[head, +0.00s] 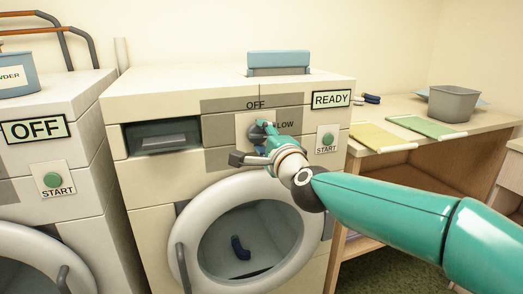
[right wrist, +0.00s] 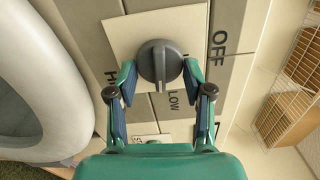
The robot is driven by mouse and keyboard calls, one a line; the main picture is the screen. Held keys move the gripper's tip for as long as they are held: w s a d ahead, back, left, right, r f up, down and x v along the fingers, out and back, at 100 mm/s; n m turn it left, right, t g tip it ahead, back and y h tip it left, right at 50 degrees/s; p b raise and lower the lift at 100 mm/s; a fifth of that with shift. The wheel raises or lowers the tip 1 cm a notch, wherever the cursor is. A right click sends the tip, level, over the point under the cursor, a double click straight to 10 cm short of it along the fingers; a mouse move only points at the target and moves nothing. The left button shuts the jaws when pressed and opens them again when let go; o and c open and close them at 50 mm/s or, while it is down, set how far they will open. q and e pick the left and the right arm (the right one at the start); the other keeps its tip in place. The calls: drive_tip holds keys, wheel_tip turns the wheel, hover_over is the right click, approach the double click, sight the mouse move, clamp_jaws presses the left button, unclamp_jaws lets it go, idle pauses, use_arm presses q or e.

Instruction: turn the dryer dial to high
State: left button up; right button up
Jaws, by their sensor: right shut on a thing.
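The dryer (head: 160,190) stands in the middle of the head view, with a READY display (head: 331,99) and a green START button (head: 327,139). Its grey dial (right wrist: 159,62) sits on a pale plate, with OFF, LOW and a partly hidden label starting with H around it. The dial's ridge runs up and down in the right wrist view, in line with the LOW side; I cannot tell which end is the pointer. My right gripper (head: 262,141) is at the dial, its two fingers (right wrist: 160,72) shut on the dial's sides. My left gripper is out of view.
A second machine (head: 50,150) with an OFF display stands at the left. The dryer's round door (head: 190,225) is below the dial, with a dark blue item (head: 240,248) visible inside. A wooden table (head: 400,105) at the right holds a grey bin (head: 453,104) and folded cloths.

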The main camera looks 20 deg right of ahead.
drive_tip(key=m+b, duration=0.1)
drive_tip(key=m, duration=0.2)
drive_tip(key=shift+d+f+b, duration=0.1)
drive_tip(key=shift+f+b, duration=0.25)
drive_tip(key=shift+f, duration=0.05)
drive_tip(key=m+b, duration=0.2)
drive_tip(key=m, duration=0.1)
drive_tip(key=shift+f+m, duration=0.1)
drive_tip(key=shift+m, duration=0.2)
drive_tip(key=m+b, duration=0.1)
drive_tip(key=m, duration=0.2)
drive_tip(key=shift+f, duration=0.1)
drive_tip(key=shift+a+m+b, duration=0.2)
drive_tip(key=shift+m+b, duration=0.4)
drive_tip(key=shift+m, duration=1)
drive_tip(key=o, duration=1.1)
drive_tip(key=shift+w, duration=0.15)
drive_tip(key=shift+o, duration=0.2)
drive_tip(key=shift+r, duration=0.2)
drive_tip(key=shift+s, duration=0.2)
